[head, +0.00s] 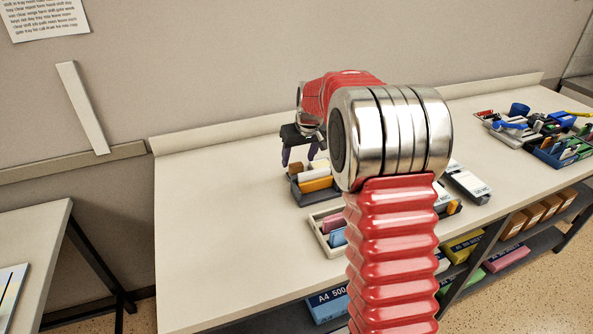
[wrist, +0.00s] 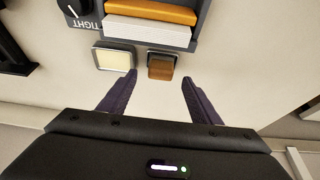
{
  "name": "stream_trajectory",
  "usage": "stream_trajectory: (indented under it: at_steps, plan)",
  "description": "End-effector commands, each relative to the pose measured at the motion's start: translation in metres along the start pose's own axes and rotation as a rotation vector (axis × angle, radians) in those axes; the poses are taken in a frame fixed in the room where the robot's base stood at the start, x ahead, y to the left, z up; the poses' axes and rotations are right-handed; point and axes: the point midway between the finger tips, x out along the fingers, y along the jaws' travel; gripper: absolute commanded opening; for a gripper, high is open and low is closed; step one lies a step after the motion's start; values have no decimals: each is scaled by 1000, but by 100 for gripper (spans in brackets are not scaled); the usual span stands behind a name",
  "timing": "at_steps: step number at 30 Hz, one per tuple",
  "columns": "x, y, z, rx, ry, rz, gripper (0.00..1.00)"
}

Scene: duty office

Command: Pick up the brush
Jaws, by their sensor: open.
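A small brown block with a wood-like top (wrist: 162,69), apparently the brush, sits at the edge of a dark grey tray (wrist: 190,46) in the wrist view. It also shows as a small brown block in the head view (head: 296,167). My gripper (wrist: 158,80) is open and empty, its two purple fingers on either side of the block's near end as seen in the picture. I cannot tell its height above the block. In the head view my gripper (head: 300,157) hangs over the back left of the tray. No bristles are visible.
A cream square pad (wrist: 114,58) lies left of the brown block, close to the left finger. The tray holds an orange block (wrist: 150,12) and a white block (wrist: 147,30). A beige tray (head: 318,226) stands in front. The table's left side is clear.

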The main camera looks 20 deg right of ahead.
Motion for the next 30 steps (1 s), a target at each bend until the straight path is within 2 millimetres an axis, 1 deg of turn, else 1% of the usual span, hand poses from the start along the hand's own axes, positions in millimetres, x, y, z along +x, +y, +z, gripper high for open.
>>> stream_trajectory:
  at_steps: [8, 11, 18, 21, 30]
  plan:
    - [2, 0, 0, 0, 0, 0, 58]
    - [9, -1, 0, 0, -1, 0, 58]
    - [40, -2, -1, 0, -1, 0, 58]
    - [48, -2, -1, 0, 0, 0, 58]
    - [51, -2, -1, -1, 1, 0, 58]
